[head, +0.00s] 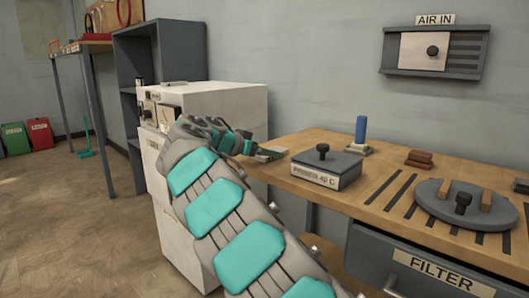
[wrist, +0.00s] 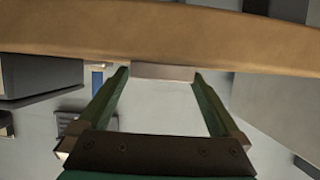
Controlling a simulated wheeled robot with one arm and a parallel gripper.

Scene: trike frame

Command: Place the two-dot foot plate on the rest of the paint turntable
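My gripper (head: 262,152) is at the bench's far left end, beside a small flat grey plate (head: 273,151). In the wrist view my gripper's green fingers (wrist: 162,74) stand apart, with a flat grey-brown piece (wrist: 163,72) spanning the gap at their tips. I cannot tell whether they press on it. No dots are readable on it, so I cannot confirm it is the two-dot foot plate.
A grey primer box (head: 326,168) with a knob stands on the wooden bench (head: 372,190) between gripper and turntable. Behind it are a blue cylinder (head: 361,130) and stacked brown blocks (head: 419,158). A white cabinet (head: 220,100) stands left of the bench.

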